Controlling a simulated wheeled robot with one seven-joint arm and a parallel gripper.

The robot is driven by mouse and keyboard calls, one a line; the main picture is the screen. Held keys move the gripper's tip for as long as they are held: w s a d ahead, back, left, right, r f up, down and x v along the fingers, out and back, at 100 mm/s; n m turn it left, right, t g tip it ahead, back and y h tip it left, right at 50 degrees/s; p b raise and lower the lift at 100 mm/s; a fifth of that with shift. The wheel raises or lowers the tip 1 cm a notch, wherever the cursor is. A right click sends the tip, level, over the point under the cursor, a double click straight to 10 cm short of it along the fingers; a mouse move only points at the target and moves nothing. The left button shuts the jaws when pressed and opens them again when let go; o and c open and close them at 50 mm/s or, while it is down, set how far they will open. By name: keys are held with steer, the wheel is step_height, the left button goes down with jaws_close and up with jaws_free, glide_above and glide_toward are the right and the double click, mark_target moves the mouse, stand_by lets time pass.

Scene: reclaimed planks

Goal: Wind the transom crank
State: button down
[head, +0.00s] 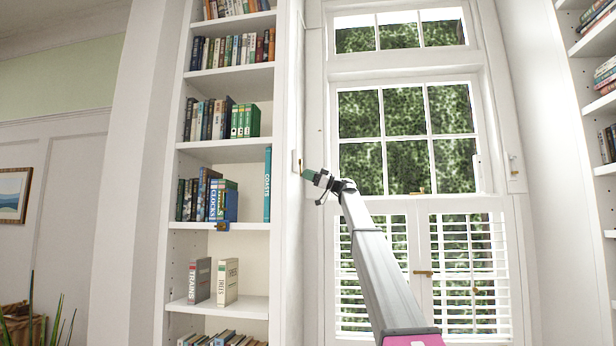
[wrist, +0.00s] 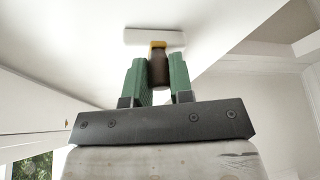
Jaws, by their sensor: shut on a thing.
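The transom crank (wrist: 158,68) shows in the wrist view as a dark brown knob with a brass collar, in front of a white plate (wrist: 154,36) on a white surface. In the head view its brass part (head: 300,166) is small, on the white panel left of the window. My gripper (wrist: 160,75) has its green fingers shut on the knob, one on each side. In the head view my gripper (head: 308,174) reaches to that panel, and the knob is hidden there. The transom window (head: 400,30) is the top pane row, with greenery behind it; I cannot tell if it is open.
A bookcase (head: 228,152) with several shelves stands just left of the panel. The tall window (head: 408,137) and louvred shutters (head: 470,265) are behind my arm. More shelves (head: 600,105) stand at the right. A small white fitting (head: 513,165) is on the right window frame.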

steer(key=c, duration=1)
jaws_free()
steer(key=v, duration=1)
steer(key=shift+d, duration=0.4)
steer(key=shift+f, duration=0.15)
